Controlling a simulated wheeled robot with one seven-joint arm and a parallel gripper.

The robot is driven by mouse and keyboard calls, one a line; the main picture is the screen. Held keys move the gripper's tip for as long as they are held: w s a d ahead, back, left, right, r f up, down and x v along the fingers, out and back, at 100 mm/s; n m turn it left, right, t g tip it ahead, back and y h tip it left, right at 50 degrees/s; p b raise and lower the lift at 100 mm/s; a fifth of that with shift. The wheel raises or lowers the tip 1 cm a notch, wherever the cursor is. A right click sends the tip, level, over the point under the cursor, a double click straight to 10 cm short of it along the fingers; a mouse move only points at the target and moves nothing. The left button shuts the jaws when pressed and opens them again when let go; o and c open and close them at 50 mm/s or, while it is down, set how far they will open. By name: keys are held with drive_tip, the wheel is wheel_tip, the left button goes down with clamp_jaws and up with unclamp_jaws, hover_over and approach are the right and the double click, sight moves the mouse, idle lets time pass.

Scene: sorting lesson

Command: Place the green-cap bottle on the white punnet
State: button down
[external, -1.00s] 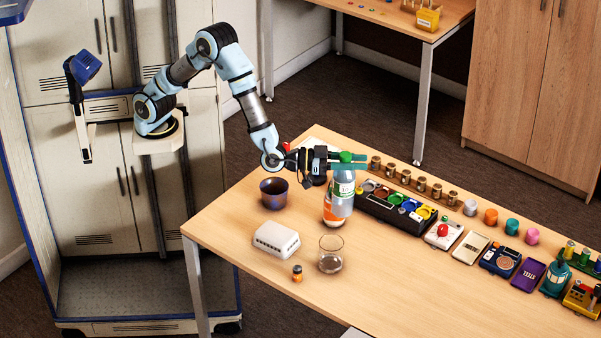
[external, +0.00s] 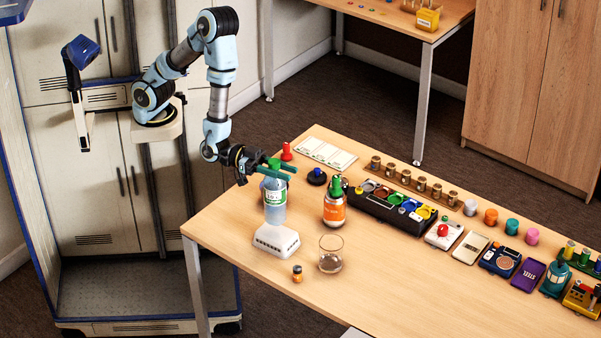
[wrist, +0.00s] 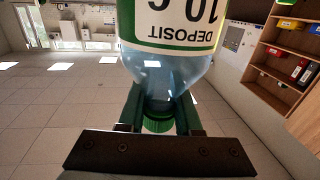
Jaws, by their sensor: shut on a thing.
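The green-cap bottle (external: 275,205) is clear, with a white and green label. It hangs upright from my gripper (external: 281,170), whose green fingers are shut around its neck just below the cap. In the wrist view, the bottle (wrist: 170,70) shows its "DEPOSIT" label, with the green cap (wrist: 159,126) between the fingers. The white punnet (external: 277,241) is upside-down or closed-topped in look, with slots along its side, and sits near the table's left edge. The bottle's base is directly above the punnet in the external view; I cannot tell whether they touch.
An orange bottle with a green top (external: 334,210) stands right of the held bottle.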

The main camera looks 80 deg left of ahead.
sight(285, 188)
drive_tip(key=shift+f+p, duration=0.3)
drive_tip(key=shift+f, duration=1.95)
drive_tip(key=shift+f+b, duration=0.4)
drive_tip(key=shift+b, duration=0.1)
drive_tip(key=shift+f, duration=0.1)
drive_tip(key=shift+a+f+b, duration=0.15)
drive_tip(key=shift+f+b, duration=0.15)
drive_tip(key=c, duration=0.8)
unclamp_jaws()
drive_tip(key=shift+f, duration=0.1)
drive_tip(key=shift+o, duration=1)
drive_tip(key=shift+r, duration=0.2)
